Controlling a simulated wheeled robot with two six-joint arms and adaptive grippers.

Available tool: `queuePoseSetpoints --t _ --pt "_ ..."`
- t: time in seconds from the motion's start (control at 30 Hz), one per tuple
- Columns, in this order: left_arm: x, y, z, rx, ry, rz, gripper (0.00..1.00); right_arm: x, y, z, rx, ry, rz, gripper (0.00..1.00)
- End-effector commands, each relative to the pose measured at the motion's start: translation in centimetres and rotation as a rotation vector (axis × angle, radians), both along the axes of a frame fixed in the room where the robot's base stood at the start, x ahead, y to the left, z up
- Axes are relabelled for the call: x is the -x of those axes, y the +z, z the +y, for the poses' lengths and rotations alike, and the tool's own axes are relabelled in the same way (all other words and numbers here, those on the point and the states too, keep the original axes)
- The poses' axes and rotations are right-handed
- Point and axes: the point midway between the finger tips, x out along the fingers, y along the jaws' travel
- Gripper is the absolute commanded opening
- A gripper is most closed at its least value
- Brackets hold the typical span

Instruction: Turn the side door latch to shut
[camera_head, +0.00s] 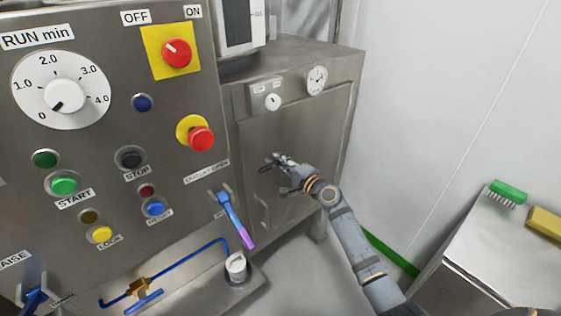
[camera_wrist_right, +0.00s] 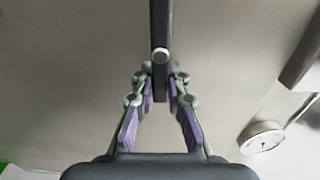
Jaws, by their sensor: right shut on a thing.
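The side door (camera_head: 300,135) is a flat grey metal panel on the cabinet right of the main control panel. Its latch (camera_head: 265,169) is a small dark bar, mostly hidden by my gripper in the head view. In the right wrist view the latch (camera_wrist_right: 161,25) is a dark straight bar with a round light pivot, running from the top edge down between my fingers. My right gripper (camera_head: 277,159) is at the door face, shut on the latch bar; its fingertips (camera_wrist_right: 160,82) sit on both sides of the bar. My left gripper is not in view.
Above the door are a white knob (camera_head: 272,102) and a round gauge (camera_head: 317,80). Left is the control panel with a blue and purple lever (camera_head: 233,220) sticking out. At lower right a metal table (camera_head: 480,250) holds a green brush (camera_head: 508,192) and a yellow block.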

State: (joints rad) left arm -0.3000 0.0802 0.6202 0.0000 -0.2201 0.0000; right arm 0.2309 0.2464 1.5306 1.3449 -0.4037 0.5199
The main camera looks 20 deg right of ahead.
Motion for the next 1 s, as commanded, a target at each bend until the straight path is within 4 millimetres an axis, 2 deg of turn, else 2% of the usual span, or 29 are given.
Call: queuePoseSetpoints --t 0.07,0.1,0.27,0.53,0.63,1.0 --pt "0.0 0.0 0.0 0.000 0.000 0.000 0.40 0.0 -0.1 0.0 -0.003 0.001 0.003 0.00" --pt "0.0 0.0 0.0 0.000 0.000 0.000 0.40 0.0 -0.1 0.0 -0.002 0.001 0.003 0.18" --pt "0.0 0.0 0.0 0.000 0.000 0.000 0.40 0.0 -0.1 0.0 -0.001 0.001 0.003 0.38" --pt "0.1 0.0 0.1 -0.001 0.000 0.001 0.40 0.1 -0.1 0.0 0.000 0.000 0.001 0.38" --pt "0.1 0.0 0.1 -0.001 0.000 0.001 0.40 0.8 -0.2 -0.4 0.002 -0.001 0.002 0.38" --pt "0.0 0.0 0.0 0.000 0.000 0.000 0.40 8.7 -0.2 -3.1 0.006 0.004 0.005 0.38"
